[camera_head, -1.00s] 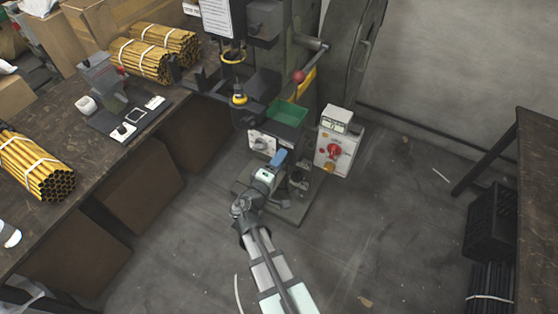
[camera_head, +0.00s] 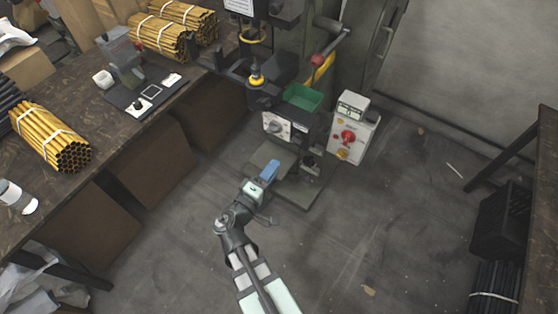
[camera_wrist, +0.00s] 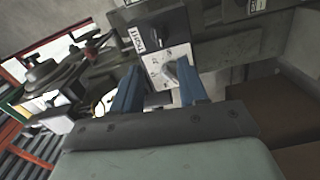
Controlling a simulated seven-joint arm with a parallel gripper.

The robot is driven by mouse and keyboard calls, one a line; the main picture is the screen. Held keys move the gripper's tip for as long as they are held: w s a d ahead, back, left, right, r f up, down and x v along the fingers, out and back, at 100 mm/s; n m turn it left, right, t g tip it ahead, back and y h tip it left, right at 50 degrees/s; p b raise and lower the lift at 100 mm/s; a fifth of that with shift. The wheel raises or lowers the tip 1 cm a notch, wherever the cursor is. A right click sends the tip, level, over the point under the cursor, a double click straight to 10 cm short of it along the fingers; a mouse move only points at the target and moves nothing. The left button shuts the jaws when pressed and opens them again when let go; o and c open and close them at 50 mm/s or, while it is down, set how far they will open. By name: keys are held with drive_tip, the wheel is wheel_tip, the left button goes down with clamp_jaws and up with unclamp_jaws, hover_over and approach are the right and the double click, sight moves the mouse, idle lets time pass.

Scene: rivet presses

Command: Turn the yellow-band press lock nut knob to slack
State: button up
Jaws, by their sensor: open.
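The press with a yellow band (camera_head: 257,83) stands in the upper middle of the head view. A white plate with a grey knob (camera_head: 275,127) is on its front, below a green tray. In the wrist view the knob (camera_wrist: 173,75) has a pale pointer and sits on a white dial plate, below a black block with a "TIGHT" label. My gripper (camera_head: 268,172) has blue fingers and is below the knob plate, apart from it. In the wrist view my gripper (camera_wrist: 160,88) is open and empty, with the knob appearing between the fingers.
A white control box (camera_head: 350,130) with a red knob stands right of the press. A lever with a red ball (camera_head: 317,60) juts out above. A workbench (camera_head: 105,155) with yellow tube bundles is at left. Black crates (camera_head: 500,220) are at right.

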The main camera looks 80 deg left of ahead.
drive_tip(key=shift+v, duration=0.9)
drive_tip(key=shift+n, duration=0.4)
